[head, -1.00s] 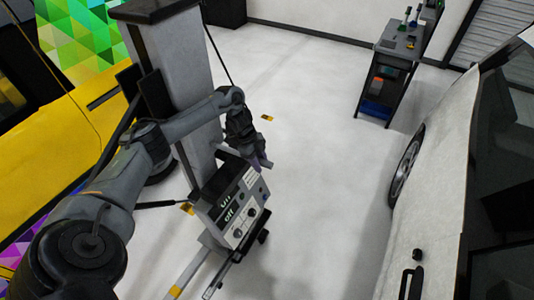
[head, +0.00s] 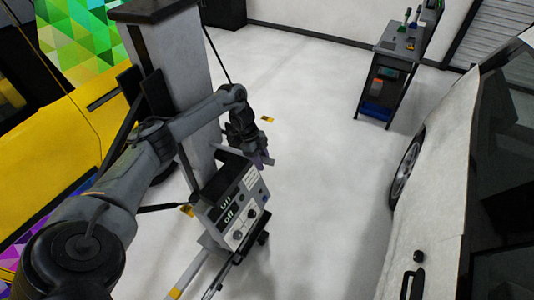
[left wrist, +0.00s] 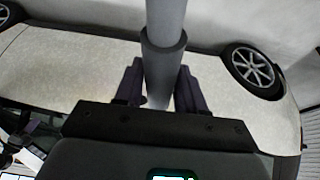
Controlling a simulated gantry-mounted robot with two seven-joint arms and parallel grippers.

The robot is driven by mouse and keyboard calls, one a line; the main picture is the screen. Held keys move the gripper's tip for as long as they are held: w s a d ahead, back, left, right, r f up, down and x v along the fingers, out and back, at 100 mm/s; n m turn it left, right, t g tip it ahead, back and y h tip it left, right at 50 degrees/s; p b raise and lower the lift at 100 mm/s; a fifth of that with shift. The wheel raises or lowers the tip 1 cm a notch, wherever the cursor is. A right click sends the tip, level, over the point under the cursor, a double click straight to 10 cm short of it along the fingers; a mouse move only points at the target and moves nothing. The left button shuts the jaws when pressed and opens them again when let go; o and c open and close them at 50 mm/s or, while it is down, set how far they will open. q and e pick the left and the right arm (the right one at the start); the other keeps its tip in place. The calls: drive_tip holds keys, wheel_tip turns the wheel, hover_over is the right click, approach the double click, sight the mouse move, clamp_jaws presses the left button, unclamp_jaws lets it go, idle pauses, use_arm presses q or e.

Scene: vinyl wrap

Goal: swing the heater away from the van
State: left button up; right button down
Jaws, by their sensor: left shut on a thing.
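The heater's grey control box (head: 240,205) stands on a wheeled base in the middle of the head view, with dials and a lit display reading "off". My left gripper (head: 264,161) is at the box's upper right edge. In the left wrist view a grey bar (left wrist: 165,60) runs between the dark fingers of my left gripper (left wrist: 158,85), which is shut on it. My right gripper is out of view.
A yellow vehicle (head: 75,130) with a colourful patterned wrap stands at the left. A dark tool cart (head: 388,75) stands against the back right. The pale floor (head: 325,150) between the box and the white van is clear.

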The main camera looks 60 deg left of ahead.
use_arm(q)
drive_tip(key=shift+w, duration=0.9)
drive_tip(key=shift+o, duration=0.2)
drive_tip(key=shift+w+a, duration=0.15)
drive_tip(key=shift+w, duration=0.15)
idle(0.4)
drive_tip(key=o, duration=0.7)
drive_tip(key=shift+c, duration=0.2)
drive_tip(key=o, duration=0.4)
drive_tip(key=shift+d, duration=0.2)
drive_tip(key=shift+s+a, duration=0.1)
drive_tip(key=shift+a, duration=0.15)
drive_tip(key=shift+p+v, duration=4.35)
drive_tip(key=shift+v, duration=0.65)
